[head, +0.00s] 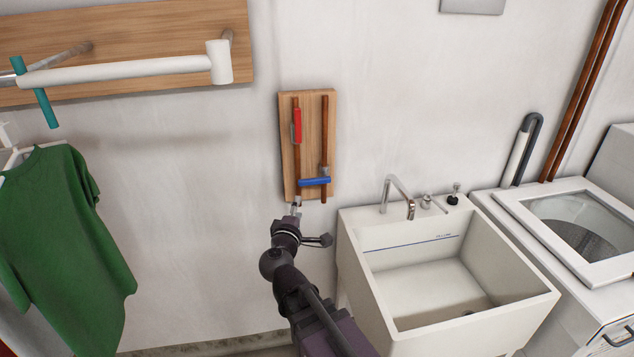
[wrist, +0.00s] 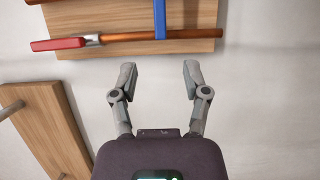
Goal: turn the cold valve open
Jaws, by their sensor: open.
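The blue valve handle (head: 314,181) lies crosswise over the copper pipes, low on a wooden board (head: 311,115) fixed to the white wall. In the wrist view the blue handle (wrist: 160,18) runs up from the nearer pipe. The red valve handle (head: 298,126) lies along the left pipe, higher up; it also shows in the wrist view (wrist: 58,44). My gripper (head: 296,208) is just below the blue handle. In the wrist view my gripper (wrist: 159,68) is open and empty, and the blue handle lines up with the gap between its fingertips, apart from them.
A white utility sink (head: 460,330) with a faucet (head: 398,195) stands right of my arm. A washing machine (head: 590,300) is farther right. A green shirt (head: 65,230) hangs at left under a wooden rail board (head: 130,20). The wall between shirt and valve board is bare.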

